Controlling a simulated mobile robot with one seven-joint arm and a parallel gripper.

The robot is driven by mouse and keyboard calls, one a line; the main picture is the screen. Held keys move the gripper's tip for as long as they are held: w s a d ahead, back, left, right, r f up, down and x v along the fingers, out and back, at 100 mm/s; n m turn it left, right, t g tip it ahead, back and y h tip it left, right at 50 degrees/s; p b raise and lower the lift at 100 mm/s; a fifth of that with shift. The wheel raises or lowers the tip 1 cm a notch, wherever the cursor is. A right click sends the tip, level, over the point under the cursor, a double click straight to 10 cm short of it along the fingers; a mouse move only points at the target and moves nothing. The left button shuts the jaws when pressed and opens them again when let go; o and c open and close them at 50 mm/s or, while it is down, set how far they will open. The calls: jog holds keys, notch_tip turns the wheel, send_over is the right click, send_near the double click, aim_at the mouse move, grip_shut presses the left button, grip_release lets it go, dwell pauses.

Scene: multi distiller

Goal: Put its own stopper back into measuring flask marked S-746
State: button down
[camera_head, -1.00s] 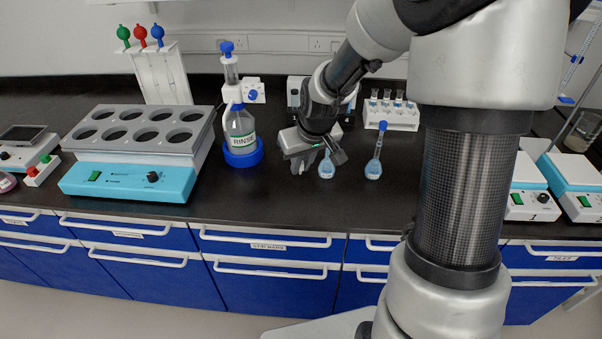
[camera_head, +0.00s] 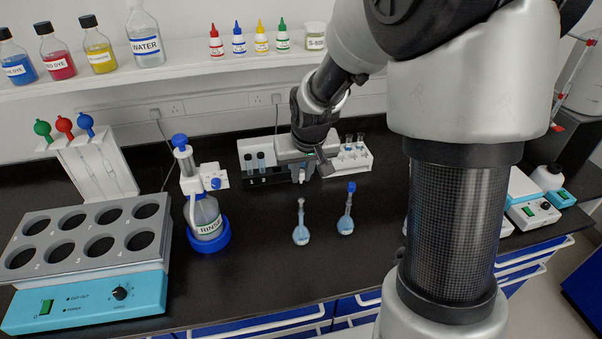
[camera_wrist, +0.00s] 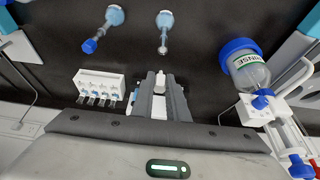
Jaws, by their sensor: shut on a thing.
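Two round measuring flasks with pale blue liquid stand upright on the black bench. The left flask (camera_head: 301,234) has a narrow neck with no coloured stopper; it also shows in the wrist view (camera_wrist: 164,20). The right flask (camera_head: 345,225) wears a blue stopper (camera_head: 351,187), seen in the wrist view too (camera_wrist: 90,46). Their markings are too small to read. My gripper (camera_head: 302,174) is behind and above the left flask, apart from it. In the wrist view its fingers (camera_wrist: 160,82) are shut on a small pale piece (camera_wrist: 160,77), apparently a stopper, mostly hidden.
A white rack (camera_head: 356,164) with small vials stands right of my gripper, and dark tubes (camera_head: 262,163) to its left. A rinse bottle (camera_head: 206,216) in a blue ring and a block with round wells (camera_head: 90,245) stand at left. Bench in front of the flasks is clear.

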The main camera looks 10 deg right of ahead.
aim_at(301, 199)
jog(key=shift+f+b, duration=1.8)
jog(key=shift+f, duration=0.9)
jog(key=shift+f+b, duration=1.1)
jog(key=shift+b, duration=0.1)
jog(key=c, duration=1.7)
grip_release()
jog(key=shift+o, duration=0.2)
jog(key=shift+s+r, duration=0.1)
jog(key=v, duration=1.7)
jog(key=shift+p, duration=0.45)
jog(key=shift+s+r, duration=0.1)
